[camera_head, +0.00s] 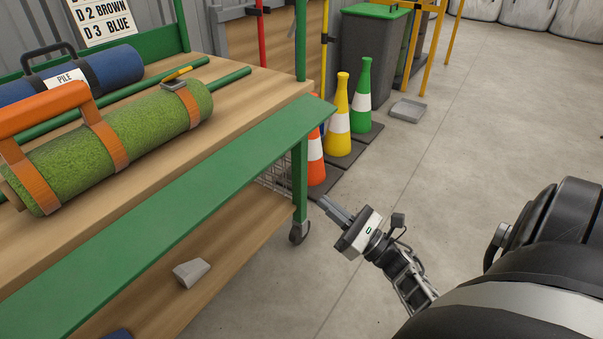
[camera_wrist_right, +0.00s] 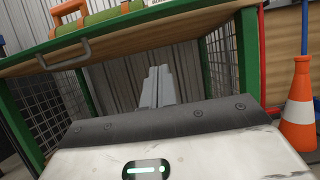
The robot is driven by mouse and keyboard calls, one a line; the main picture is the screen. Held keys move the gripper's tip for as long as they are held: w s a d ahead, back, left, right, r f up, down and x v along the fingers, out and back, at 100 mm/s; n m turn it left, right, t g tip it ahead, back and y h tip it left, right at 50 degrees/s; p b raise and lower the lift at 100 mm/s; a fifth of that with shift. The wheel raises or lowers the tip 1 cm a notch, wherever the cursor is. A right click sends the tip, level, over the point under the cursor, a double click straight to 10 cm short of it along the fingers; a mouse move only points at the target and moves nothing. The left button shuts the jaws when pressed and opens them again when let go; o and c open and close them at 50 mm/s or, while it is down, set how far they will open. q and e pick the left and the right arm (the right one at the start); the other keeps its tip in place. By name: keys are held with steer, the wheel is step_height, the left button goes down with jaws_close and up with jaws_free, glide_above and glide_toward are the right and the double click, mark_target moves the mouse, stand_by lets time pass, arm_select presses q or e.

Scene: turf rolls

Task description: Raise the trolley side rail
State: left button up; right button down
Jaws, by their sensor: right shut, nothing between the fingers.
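The trolley side rail (camera_head: 190,190) is a long green strip along the near edge of the trolley's upper wooden deck (camera_head: 240,95). It lies low and leaves the deck side open. In the right wrist view the trolley's long green edge (camera_wrist_right: 170,14) crosses the top, with a grey bar handle (camera_wrist_right: 68,55) below it at the left. My right gripper (camera_head: 332,208) is beyond the rail's far end, low beside the trolley's corner post and apart from the rail. Its fingers (camera_wrist_right: 157,86) are shut and empty. My left gripper is not in view.
A green turf roll (camera_head: 130,135) with orange straps and a blue roll (camera_head: 118,66) lie on the deck. A grey wedge (camera_head: 191,272) sits on the lower shelf. Orange, yellow (camera_head: 342,115) and green cones stand past the trolley corner.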

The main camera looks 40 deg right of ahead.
arm_select(q)
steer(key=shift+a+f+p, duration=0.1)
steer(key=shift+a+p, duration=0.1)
steer(key=shift+p, duration=0.5)
arm_select(e)
steer(key=w+a+r, duration=0.2)
steer(key=w+r, duration=0.6)
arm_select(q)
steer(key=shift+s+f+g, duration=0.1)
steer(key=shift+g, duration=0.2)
arm_select(e)
steer(key=shift+a+r, duration=0.1)
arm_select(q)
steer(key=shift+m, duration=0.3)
